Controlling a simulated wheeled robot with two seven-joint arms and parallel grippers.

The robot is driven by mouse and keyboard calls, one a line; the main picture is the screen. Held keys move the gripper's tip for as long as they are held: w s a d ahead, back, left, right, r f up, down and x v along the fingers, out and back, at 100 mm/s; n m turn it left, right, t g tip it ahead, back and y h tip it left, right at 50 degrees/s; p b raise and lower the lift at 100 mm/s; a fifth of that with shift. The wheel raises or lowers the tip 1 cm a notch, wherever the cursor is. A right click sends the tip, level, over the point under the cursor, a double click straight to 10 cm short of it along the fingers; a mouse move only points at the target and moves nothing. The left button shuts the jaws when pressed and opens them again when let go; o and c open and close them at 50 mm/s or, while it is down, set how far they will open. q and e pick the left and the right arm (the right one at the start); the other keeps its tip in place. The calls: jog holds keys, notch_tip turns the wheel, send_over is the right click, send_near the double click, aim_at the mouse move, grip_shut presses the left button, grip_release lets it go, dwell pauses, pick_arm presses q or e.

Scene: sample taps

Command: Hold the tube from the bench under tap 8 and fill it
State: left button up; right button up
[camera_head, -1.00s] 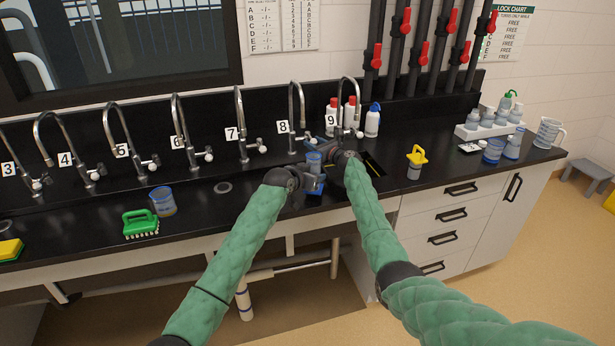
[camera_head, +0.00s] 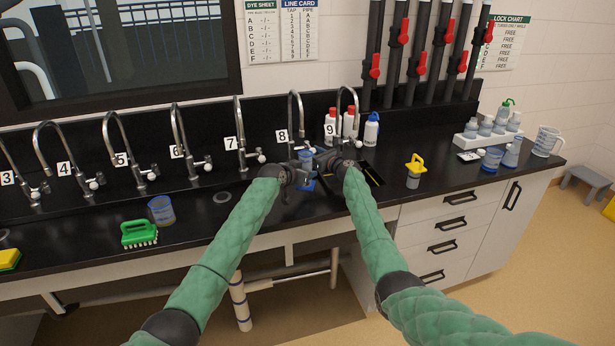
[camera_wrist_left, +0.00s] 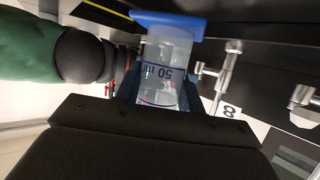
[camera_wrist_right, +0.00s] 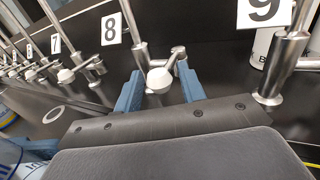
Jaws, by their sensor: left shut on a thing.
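The tube (camera_head: 307,158) is clear with a blue foot, and it shows large in the left wrist view (camera_wrist_left: 165,68) with a "50 ml" mark. My left gripper (camera_head: 300,172) is shut on it and holds it near tap 8 (camera_head: 292,110). I cannot tell whether its mouth is right under the spout, or whether it holds water. My right gripper (camera_wrist_right: 160,90) is open, with its blue fingers on either side of the white knob (camera_wrist_right: 159,80) of tap 8. I cannot tell whether they touch it. The label 8 (camera_wrist_right: 112,29) is just left of that tap.
Tap 9 (camera_head: 340,105) stands close on the right, tap 7 (camera_head: 240,125) on the left. Bottles (camera_head: 371,130) stand behind tap 9. A yellow-handled item (camera_head: 414,172), a green brush (camera_head: 139,233) and a beaker (camera_head: 161,209) are on the bench (camera_head: 230,185).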

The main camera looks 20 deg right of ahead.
pick_arm(q)
jog(key=shift+w+a, duration=0.1)
jog(key=shift+w, duration=2.15)
pick_arm(e)
jog(key=shift+d, duration=0.1)
jog(key=shift+w+d, duration=0.25)
jog(key=shift+d, duration=0.35)
jog(key=shift+w+d, duration=0.25)
jog(key=shift+d, duration=0.4)
jog(key=shift+w+d, duration=0.25)
jog(key=shift+d, duration=0.35)
jog(key=shift+s+a, duration=0.1)
